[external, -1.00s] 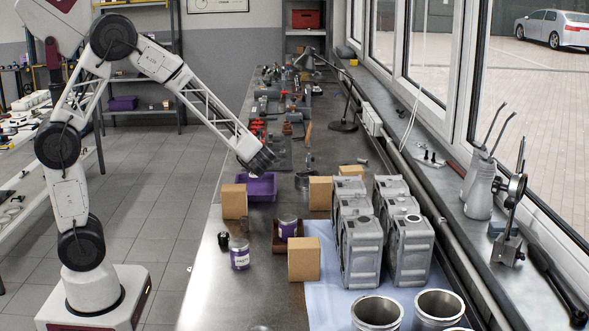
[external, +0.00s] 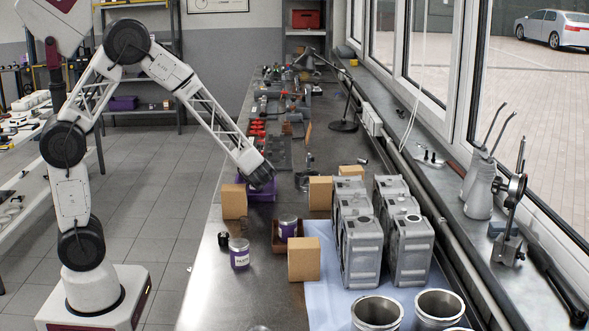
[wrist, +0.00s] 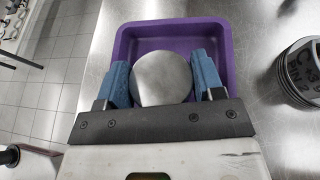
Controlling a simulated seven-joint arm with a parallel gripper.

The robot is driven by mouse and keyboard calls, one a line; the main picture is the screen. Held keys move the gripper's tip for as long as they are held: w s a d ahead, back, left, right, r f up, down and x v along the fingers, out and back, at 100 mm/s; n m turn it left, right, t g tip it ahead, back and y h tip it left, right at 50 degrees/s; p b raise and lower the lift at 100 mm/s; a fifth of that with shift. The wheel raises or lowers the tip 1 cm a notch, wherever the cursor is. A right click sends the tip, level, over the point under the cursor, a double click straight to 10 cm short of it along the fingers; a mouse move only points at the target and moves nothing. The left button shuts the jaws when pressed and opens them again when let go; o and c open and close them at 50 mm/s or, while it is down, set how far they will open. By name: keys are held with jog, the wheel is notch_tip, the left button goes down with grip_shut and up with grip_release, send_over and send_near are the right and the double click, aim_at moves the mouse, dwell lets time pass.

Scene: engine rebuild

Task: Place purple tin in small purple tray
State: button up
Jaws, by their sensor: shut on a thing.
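The purple tray (wrist: 170,33) shows in the wrist view, beneath my gripper. In the external view its front shows just past the end of my arm (external: 262,196). My gripper (wrist: 162,68) has its two blue fingers on either side of a round tin with a bare grey metal top (wrist: 162,82). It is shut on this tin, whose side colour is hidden. From above, the tin overlaps the tray; its height over the tray floor cannot be told. In the external view the arm hides the held tin.
Another purple-labelled tin (external: 239,254) stands on the bench, and one (external: 288,226) sits in a brown tray. Cardboard boxes (external: 234,201) stand close to the purple tray. Grey engine blocks (external: 359,240) stand at right. A dark cylindrical part (wrist: 302,72) is right of the tray.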

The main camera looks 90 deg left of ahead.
dwell(0.3)
jog(key=o, duration=1.1)
jog(key=shift+f, duration=0.15)
jog(key=shift+r, duration=0.2)
jog(key=v, duration=1.2)
jog(key=s+d+r+n+t+h, duration=0.1)
jog(key=s+d+r+n+h, duration=0.2)
jog(key=s+d, duration=0.5)
jog(key=s+d+r+n+t+h, duration=0.2)
jog(key=s+d+r+n+h, duration=0.2)
jog(key=s+d, duration=0.5)
jog(key=s+d+r+n+t+h, duration=0.1)
jog(key=s+d+r+n+h, duration=0.3)
jog(key=s+d+n, duration=0.5)
jog(key=d+h, duration=0.2)
jog(key=d, duration=0.3)
jog(key=shift+s+d+r+t+h, duration=0.2)
jog(key=shift+s+t+h, duration=0.1)
jog(key=shift+t, duration=0.1)
